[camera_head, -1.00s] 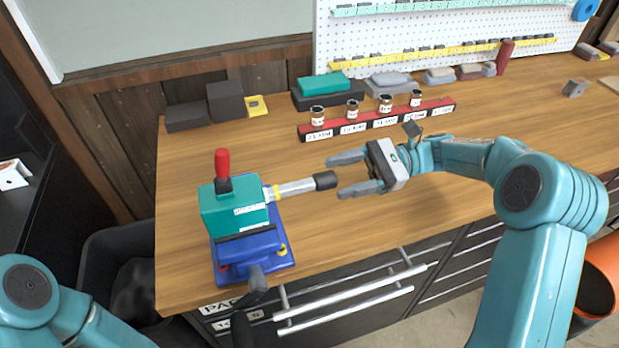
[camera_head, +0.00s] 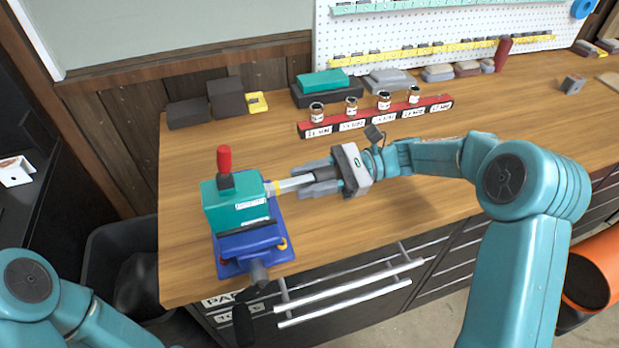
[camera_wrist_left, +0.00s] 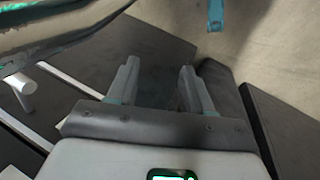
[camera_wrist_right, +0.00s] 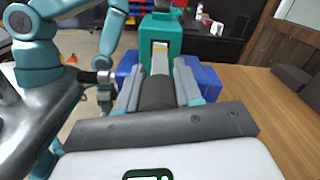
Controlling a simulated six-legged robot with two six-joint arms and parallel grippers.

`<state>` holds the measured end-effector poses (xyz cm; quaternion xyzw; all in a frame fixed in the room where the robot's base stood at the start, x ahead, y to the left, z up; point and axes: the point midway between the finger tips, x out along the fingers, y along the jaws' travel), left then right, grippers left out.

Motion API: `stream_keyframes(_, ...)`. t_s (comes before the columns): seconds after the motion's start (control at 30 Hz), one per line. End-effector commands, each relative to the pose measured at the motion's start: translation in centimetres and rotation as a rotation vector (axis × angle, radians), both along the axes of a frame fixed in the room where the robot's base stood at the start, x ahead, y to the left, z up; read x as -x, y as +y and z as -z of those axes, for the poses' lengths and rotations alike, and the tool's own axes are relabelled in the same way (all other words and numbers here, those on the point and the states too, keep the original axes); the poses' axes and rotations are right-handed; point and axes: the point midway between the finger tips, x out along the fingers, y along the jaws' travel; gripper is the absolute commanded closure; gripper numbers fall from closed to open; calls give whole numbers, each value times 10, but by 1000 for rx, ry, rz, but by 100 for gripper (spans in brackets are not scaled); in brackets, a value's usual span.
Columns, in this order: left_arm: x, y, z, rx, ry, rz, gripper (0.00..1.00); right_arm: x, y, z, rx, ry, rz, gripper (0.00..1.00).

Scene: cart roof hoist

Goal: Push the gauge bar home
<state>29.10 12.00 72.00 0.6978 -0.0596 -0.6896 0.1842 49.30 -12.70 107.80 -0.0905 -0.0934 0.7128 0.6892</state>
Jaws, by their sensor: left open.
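The gauge bar (camera_head: 290,184) is a pale metal rod with a yellow band and a black end grip. It sticks out of the right side of a teal block on a blue base (camera_head: 233,210) at the bench's front left. My right gripper (camera_head: 310,178) has its fingers on either side of the black grip. In the right wrist view the black grip (camera_wrist_right: 157,93) lies between the fingers, with the bar running toward the teal block. Whether the fingers press on it is unclear. My left gripper (camera_wrist_left: 158,68) is open and empty in the left wrist view, below the bench top.
A red lever (camera_head: 224,160) stands on the teal block. A red rack (camera_head: 375,118) with several small jars lies behind my right gripper. Dark blocks (camera_head: 227,98) sit at the back left. Drawers with long handles (camera_head: 345,300) are below the bench edge. The bench's middle is clear.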

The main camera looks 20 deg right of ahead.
Motion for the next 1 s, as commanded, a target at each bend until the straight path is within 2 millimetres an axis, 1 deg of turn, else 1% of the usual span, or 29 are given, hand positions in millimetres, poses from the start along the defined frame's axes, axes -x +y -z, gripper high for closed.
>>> stream_keyframes(0.07, 0, 0, 0, 0, 0, 0, 49, 0, 1, -1, -1, -2, 0, 100)
stream_keyframes(0.13, 0, 0, 0, 0, 0, 0, 49, 0, 6, -1, -1, -2, -2, 100)
stream_keyframes(0.3, 0, 0, -1, 0, 0, 0, 49, 2, 33, -2, -3, -3, -5, 100)
stream_keyframes(0.37, 0, 0, -1, 0, 0, 0, 49, 2, 40, -2, -3, -2, -5, 100)
stream_keyframes(0.63, 0, 0, -1, 0, 0, 0, 49, 1, 41, -2, -2, -3, -1, 100)
stream_keyframes(0.67, 0, 0, -1, 0, 0, 0, 49, 1, 41, -2, -2, -3, -1, 56)
stream_keyframes(0.7, 0, 0, -1, 0, 0, 0, 49, 1, 41, -2, -2, -3, -1, 43)
stream_keyframes(0.73, 0, 0, -1, 0, 0, 0, 49, 1, 41, -2, -2, -3, -1, 40)
stream_keyframes(1.0, 0, 0, -1, 0, 0, 0, 49, 2, 41, -1, -1, -1, 0, 40)
